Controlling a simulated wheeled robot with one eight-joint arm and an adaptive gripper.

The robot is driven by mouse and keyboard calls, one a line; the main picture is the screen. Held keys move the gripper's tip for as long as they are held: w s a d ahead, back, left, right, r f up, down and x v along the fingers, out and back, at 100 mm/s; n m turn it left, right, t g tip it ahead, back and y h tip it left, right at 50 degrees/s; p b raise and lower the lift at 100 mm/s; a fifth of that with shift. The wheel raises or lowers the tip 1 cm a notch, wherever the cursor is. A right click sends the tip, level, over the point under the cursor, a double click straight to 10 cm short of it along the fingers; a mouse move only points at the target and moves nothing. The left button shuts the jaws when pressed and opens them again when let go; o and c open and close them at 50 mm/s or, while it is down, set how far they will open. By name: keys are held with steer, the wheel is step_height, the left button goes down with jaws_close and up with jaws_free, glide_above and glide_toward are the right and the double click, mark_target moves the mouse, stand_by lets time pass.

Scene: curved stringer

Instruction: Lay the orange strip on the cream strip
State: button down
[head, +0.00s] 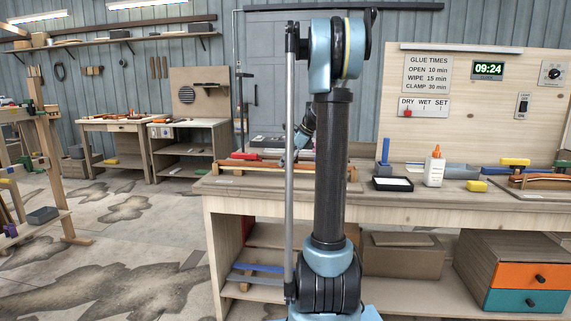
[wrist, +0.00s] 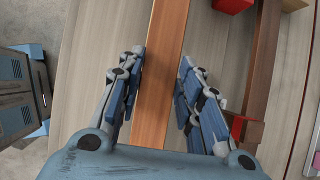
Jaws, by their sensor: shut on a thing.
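In the wrist view the orange strip (wrist: 158,85), a long flat orange-brown piece, runs lengthwise between the two fingers of my gripper (wrist: 161,57). The gripper is shut on it, one finger along each side. The strip's near end is hidden by the gripper body, and its far end runs out of the picture. I cannot make out the cream strip for certain in either view. In the head view my arm column hides much of the gripper, which is low over the bench's left part.
The wooden bench (head: 240,190) holds a darker brown rail (wrist: 262,70) beside the strip, with a red block (wrist: 238,128) and another red block (wrist: 232,5).

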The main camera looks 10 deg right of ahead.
steer(key=shift+f, duration=0.15)
steer(key=c, duration=1.1)
jaws_free()
steer(key=shift+o, duration=0.2)
steer(key=o, duration=0.6)
steer(key=shift+r, duration=4)
